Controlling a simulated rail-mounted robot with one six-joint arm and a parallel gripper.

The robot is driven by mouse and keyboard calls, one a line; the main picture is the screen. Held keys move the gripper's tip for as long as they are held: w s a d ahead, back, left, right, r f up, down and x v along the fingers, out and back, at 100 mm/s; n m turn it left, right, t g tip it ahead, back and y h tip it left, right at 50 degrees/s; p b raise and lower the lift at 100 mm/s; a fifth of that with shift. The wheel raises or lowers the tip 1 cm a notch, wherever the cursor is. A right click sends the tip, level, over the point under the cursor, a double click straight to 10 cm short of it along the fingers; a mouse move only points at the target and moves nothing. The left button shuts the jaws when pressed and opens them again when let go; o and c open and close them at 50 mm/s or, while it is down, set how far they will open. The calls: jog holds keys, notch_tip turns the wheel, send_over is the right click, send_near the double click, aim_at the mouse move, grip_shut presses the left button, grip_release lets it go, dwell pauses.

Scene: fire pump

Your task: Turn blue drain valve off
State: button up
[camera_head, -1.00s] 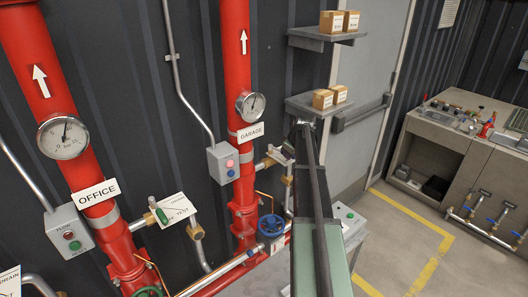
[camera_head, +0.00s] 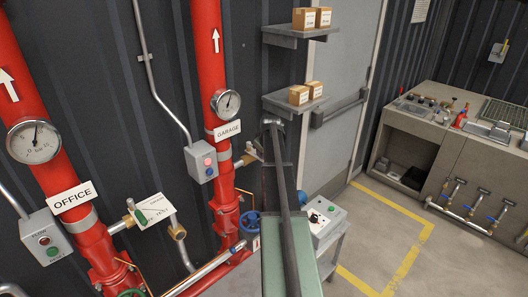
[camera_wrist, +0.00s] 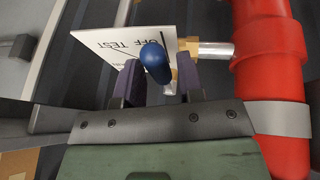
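In the wrist view a blue valve handle (camera_wrist: 155,62) with a rounded end stands in front of a white sign (camera_wrist: 110,48) lettered OFF and TEST. A brass fitting and a short metal pipe (camera_wrist: 213,50) join it to a red riser pipe (camera_wrist: 268,65). My gripper (camera_wrist: 162,82) has its two dark fingers apart, with the blue handle between and just beyond their tips. I cannot tell whether a finger touches it. In the head view my arm hides most of the valve beside the GARAGE pipe (camera_head: 206,75); the gripper's fingertips cannot be made out there.
A blue handwheel (camera_head: 250,225) sits low on the GARAGE pipe, and a green-handled test valve (camera_head: 137,217) is on the OFFICE pipe. Shelves with boxes (camera_head: 291,105) are behind my arm. A control box (camera_head: 322,219) stands right of it. The floor farther right is clear.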

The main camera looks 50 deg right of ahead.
jog(key=shift+o, duration=1)
jog(key=p+v, duration=0.9)
jog(key=v, duration=0.1)
jog(key=shift+r+p, duration=0.3)
jog(key=shift+p, duration=0.05)
jog(key=shift+s+a, duration=0.1)
jog(key=shift+s, duration=0.05)
